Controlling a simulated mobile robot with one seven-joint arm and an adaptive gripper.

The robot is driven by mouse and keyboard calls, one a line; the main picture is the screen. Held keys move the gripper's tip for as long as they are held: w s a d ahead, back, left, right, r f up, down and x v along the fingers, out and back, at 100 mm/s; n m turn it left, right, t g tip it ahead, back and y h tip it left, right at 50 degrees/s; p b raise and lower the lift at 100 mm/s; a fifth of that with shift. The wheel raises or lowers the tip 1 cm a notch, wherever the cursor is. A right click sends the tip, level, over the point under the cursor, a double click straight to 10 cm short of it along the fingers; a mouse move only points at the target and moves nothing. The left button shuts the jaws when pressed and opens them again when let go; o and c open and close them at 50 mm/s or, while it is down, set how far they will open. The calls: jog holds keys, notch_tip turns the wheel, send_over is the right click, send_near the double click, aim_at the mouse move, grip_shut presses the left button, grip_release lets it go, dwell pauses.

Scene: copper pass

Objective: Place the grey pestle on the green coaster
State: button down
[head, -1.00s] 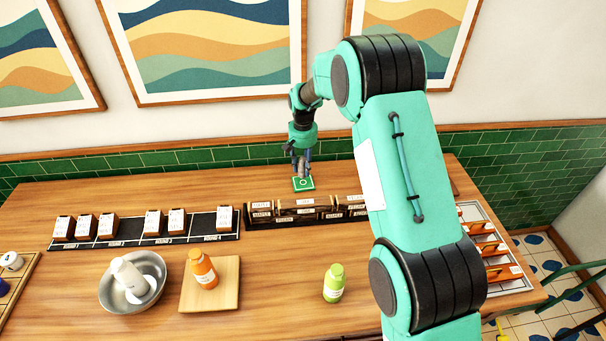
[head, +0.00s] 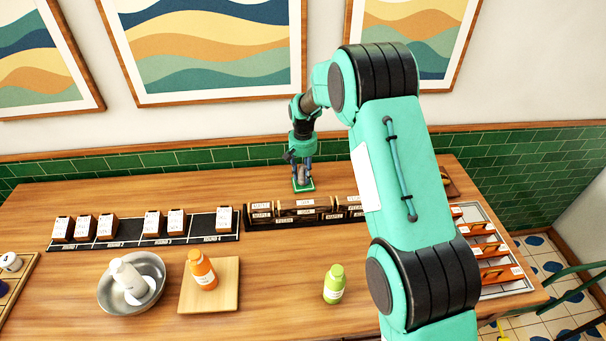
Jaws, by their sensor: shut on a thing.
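The green coaster (head: 311,187) lies on the wooden table behind the dark labelled rack, partly covered by my gripper. My gripper (head: 302,178) points down right over the coaster. It is shut on the grey pestle (head: 302,184), which is small in view and mostly hidden between the fingers. The pestle's lower end is at or just above the coaster; I cannot tell whether they touch.
A dark rack (head: 285,222) with labelled blocks stands just in front of the coaster. A black strip with white-labelled boxes (head: 176,223) lies to the left. A metal bowl (head: 108,298), an orange bottle (head: 202,270) on a board and a green bottle (head: 334,284) stand nearer.

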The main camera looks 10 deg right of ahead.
jog(key=shift+f, duration=0.15)
jog(key=c, duration=1.3)
grip_release()
jog(key=shift+o, duration=0.2)
notch_tip(320, 180, up, 12)
jog(key=shift+r+p, duration=0.1)
jog(key=shift+p, duration=0.8)
jog(key=shift+r, duration=0.1)
